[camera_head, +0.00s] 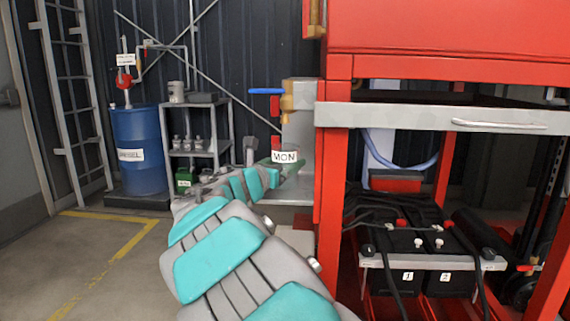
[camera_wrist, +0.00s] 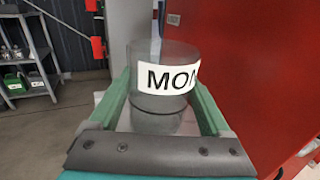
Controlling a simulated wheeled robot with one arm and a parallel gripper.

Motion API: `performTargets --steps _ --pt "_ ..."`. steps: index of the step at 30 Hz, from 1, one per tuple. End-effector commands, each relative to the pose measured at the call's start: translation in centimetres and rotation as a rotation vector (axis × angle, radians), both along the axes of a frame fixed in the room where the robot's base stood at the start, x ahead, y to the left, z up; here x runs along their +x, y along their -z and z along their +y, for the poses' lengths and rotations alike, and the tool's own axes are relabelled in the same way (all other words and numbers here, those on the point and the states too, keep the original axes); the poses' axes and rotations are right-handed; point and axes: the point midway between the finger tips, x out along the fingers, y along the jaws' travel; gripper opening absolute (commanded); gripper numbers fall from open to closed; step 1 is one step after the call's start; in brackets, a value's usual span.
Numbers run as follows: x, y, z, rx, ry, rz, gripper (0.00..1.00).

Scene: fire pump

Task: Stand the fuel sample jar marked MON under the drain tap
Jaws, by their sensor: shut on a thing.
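The clear glass jar (camera_wrist: 165,110) with the white MON label stands between the two green fingers of my gripper (camera_wrist: 163,92), which is shut on it. In the head view the jar's label (camera_head: 285,157) shows at the end of my outstretched arm, and my gripper (camera_head: 285,167) is partly hidden behind it. The brass drain tap (camera_head: 287,102) with a blue lever is on the grey panel, above the jar in the picture. A grey ledge (camera_head: 290,191) shows below the jar. I cannot tell whether the jar is directly under the spout.
The red pump frame (camera_head: 334,200) rises close on the right, with a grey drawer (camera_head: 440,117) and batteries (camera_head: 415,275). A grey rack (camera_head: 205,130) with small jars and a blue drum (camera_head: 137,155) stand at back left. The floor at left is clear.

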Motion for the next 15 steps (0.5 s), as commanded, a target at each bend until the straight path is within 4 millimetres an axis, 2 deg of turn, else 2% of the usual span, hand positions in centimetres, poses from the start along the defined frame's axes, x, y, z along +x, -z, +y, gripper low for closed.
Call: performTargets --steps 3,4,9,15 --pt "0.00 0.23 -0.01 -0.001 0.001 0.000 0.17" --pt "0.00 0.29 -0.01 -0.001 0.000 0.000 0.83" --pt "0.00 0.28 -0.01 0.000 0.001 0.000 1.00" --pt "0.00 0.28 -0.01 0.000 0.001 0.000 1.00"
